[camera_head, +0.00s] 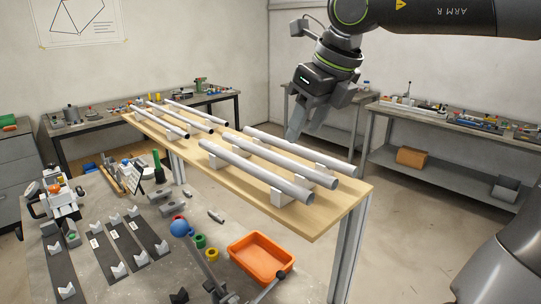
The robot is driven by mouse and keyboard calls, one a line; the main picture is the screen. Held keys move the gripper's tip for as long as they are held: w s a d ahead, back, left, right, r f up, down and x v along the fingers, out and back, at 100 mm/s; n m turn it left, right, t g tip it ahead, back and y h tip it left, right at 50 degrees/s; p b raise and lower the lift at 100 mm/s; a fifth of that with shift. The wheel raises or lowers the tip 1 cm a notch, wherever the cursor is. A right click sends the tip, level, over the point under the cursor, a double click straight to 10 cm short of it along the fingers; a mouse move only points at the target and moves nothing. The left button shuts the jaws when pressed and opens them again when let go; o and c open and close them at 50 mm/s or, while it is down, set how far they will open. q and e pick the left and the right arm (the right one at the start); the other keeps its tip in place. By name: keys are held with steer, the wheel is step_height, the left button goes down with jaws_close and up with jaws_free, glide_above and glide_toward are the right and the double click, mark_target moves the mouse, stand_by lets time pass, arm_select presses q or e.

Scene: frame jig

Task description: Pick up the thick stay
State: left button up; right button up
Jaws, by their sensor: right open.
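Several grey round tubes rest on small white supports on a long wooden-topped table (335,212). In the near group lie a front tube (255,170), a middle tube (275,157) and a back tube (300,150). The far group holds thinner-looking tubes, one of them at its back (195,112). I cannot tell for sure which tube is the thick stay. My right gripper (305,124) comes down from the upper right, open and empty. Its fingers point down close to the back tube of the near group; I cannot judge the gap. My left gripper is out of view.
Benches with tools stand along the walls. The floor right of the wooden table is clear.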

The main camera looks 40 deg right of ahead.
mark_target(293, 161)
steer(key=shift+s+a+p+x, duration=0.15)
steer(key=shift+p+x, duration=0.25)
steer(key=shift+x, duration=1.35)
steer(key=shift+s+a+p+x, duration=0.1)
steer(key=shift+a+p+x, duration=0.2)
steer(key=shift+x, duration=1.4)
steer(key=shift+d+f, duration=0.1)
jaws_close()
